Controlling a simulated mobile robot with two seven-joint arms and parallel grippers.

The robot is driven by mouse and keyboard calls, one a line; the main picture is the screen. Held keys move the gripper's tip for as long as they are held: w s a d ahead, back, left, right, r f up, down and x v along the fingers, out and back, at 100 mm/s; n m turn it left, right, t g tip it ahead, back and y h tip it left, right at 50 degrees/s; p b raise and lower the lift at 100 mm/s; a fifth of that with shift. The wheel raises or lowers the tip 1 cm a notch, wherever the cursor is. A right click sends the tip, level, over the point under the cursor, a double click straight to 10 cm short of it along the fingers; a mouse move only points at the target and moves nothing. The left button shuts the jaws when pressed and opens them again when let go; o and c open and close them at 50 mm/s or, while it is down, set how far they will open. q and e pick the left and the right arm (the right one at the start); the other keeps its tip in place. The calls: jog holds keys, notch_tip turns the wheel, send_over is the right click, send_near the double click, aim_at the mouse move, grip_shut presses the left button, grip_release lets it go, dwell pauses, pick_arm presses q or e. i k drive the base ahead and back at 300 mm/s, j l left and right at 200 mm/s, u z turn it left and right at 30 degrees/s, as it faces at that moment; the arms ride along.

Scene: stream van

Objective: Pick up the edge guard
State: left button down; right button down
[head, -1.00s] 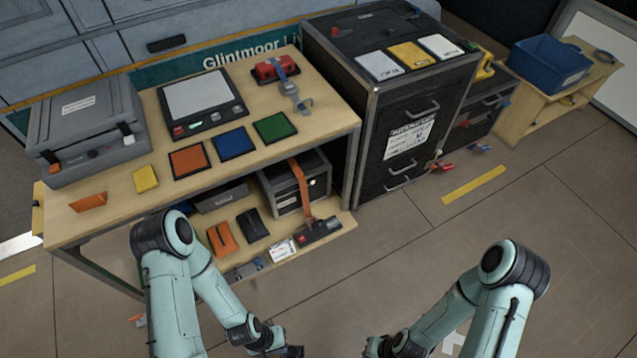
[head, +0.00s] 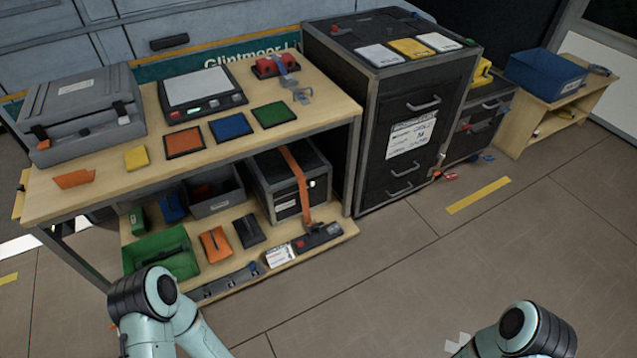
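An orange angled piece (head: 74,179), which looks like the edge guard, lies on the tabletop (head: 130,203) near its front left corner. It is left of a yellow block (head: 136,158) and in front of a grey case (head: 84,112). Nothing touches it from above. Both of my grippers are outside the head view; only upper parts of my arms show at the bottom edge.
Orange, blue and green mats (head: 232,126) lie along the table's front. The lower shelf holds a green bin (head: 150,252), an orange pouch (head: 216,244) and a strapped black box (head: 275,180). A black drawer cabinet (head: 412,125) stands to the right.

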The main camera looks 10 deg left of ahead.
aim_at(81, 177)
jog(key=u, duration=1.8)
